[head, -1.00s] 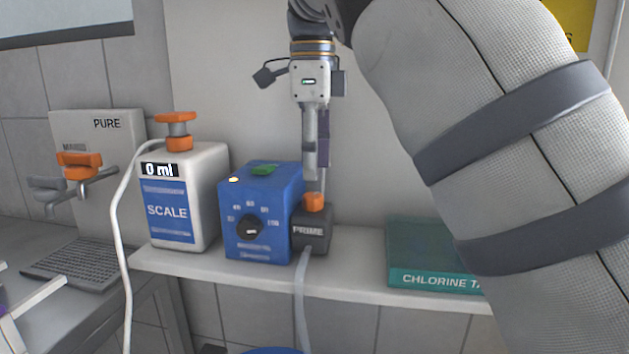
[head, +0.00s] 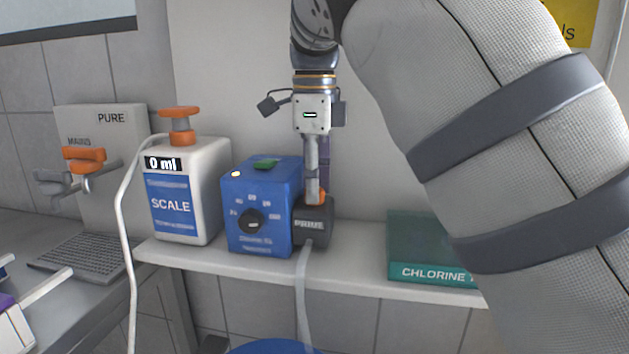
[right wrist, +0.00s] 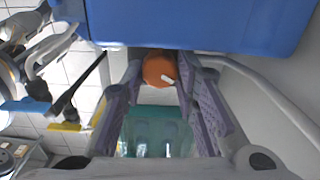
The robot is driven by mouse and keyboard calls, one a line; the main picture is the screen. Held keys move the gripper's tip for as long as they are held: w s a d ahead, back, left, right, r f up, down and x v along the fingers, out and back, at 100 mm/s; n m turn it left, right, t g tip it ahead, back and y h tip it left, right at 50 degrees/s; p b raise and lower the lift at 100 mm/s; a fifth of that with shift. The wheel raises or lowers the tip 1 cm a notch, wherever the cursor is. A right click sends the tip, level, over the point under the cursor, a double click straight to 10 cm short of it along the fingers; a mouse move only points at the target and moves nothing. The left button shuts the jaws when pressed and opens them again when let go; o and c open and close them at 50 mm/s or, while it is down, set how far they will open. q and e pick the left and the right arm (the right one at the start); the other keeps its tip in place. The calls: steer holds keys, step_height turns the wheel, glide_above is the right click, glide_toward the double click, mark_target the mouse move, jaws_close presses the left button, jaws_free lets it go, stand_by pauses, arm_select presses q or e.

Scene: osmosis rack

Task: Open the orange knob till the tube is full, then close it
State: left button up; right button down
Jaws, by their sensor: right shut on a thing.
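The small orange knob (head: 321,196) sits on top of the dark PRIME block (head: 312,232), which is attached to the right side of the blue pump box (head: 262,205). My right gripper (head: 315,198) reaches down from above and is shut on this knob. In the right wrist view the knob (right wrist: 159,70) shows between the two purple-padded fingers. A pale tube (head: 303,295) hangs down from the PRIME block over the shelf edge. I cannot tell how full it is. My left gripper is not in view.
A white SCALE bottle (head: 186,196) with an orange cap and white hose (head: 124,220) stands left of the pump. Orange and grey taps (head: 84,158) are further left. A teal CHLORINE box (head: 430,240) lies right on the shelf (head: 355,270).

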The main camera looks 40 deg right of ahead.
steer(key=shift+m, duration=0.3)
steer(key=m, duration=0.3)
steer(key=shift+m, duration=0.4)
steer(key=m, duration=0.4)
steer(key=shift+m, duration=0.3)
steer(key=c, duration=1.2)
jaws_free()
steer(key=shift+c, duration=0.2)
